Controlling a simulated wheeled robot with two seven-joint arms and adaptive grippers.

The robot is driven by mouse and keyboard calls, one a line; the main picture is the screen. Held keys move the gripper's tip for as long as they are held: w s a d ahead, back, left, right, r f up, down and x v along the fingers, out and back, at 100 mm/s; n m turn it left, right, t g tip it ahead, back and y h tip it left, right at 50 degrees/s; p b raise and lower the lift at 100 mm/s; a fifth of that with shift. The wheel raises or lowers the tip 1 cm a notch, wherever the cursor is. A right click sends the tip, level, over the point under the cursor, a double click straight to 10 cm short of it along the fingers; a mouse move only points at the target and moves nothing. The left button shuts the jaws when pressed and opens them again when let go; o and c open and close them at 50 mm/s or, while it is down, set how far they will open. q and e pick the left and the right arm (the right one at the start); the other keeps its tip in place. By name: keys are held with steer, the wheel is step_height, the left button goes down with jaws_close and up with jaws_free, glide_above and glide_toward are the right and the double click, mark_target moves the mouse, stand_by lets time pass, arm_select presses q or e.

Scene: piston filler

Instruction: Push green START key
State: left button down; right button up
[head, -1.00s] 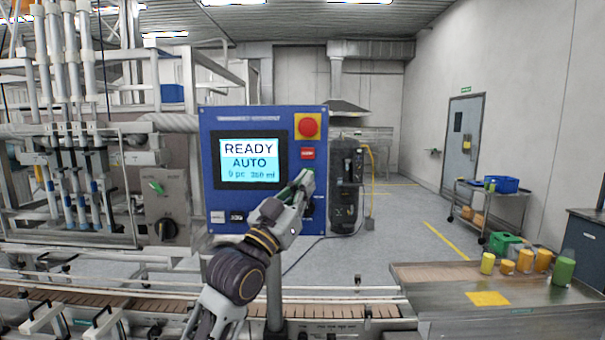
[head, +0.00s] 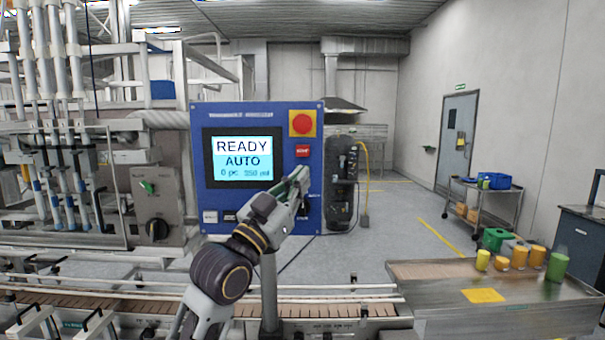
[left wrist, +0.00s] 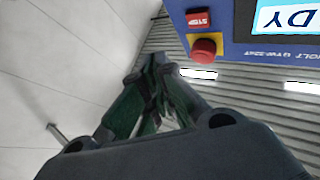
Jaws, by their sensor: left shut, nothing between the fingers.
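The blue control panel (head: 196,165) stands in front of me, its screen (head: 243,160) reading READY AUTO. A red STOP key (head: 303,151) sits on its right side, below a red mushroom knob (head: 302,123) on yellow. My left gripper (head: 301,176) is shut and empty, its tips just below the STOP key in the picture. I see no green START key clearly; the gripper covers that part of the panel. Whether the tips touch the panel I cannot tell. The left wrist view shows the fingers (left wrist: 155,100) with the STOP key (left wrist: 198,19) and knob (left wrist: 206,48) above.
A conveyor (head: 130,302) runs across the front below the panel. A grey box with a black rotary switch (head: 156,229) is left of the panel. A steel table (head: 430,275) with yellow, orange and green cups stands at right. A cart (head: 482,205) is behind it.

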stand_by(0.3)
arm_select(q)
steer(key=w, duration=0.8)
steer(key=shift+w+b, duration=0.3)
steer(key=shift+w, duration=0.05)
steer(key=shift+w, duration=0.8)
stand_by(2.8)
steer(key=shift+s, duration=0.8)
steer(key=shift+s, duration=0.1)
stand_by(0.4)
steer(key=s+p, duration=0.1)
steer(key=s, duration=0.4)
stand_by(0.5)
steer(key=shift+w+f, duration=0.1)
stand_by(0.5)
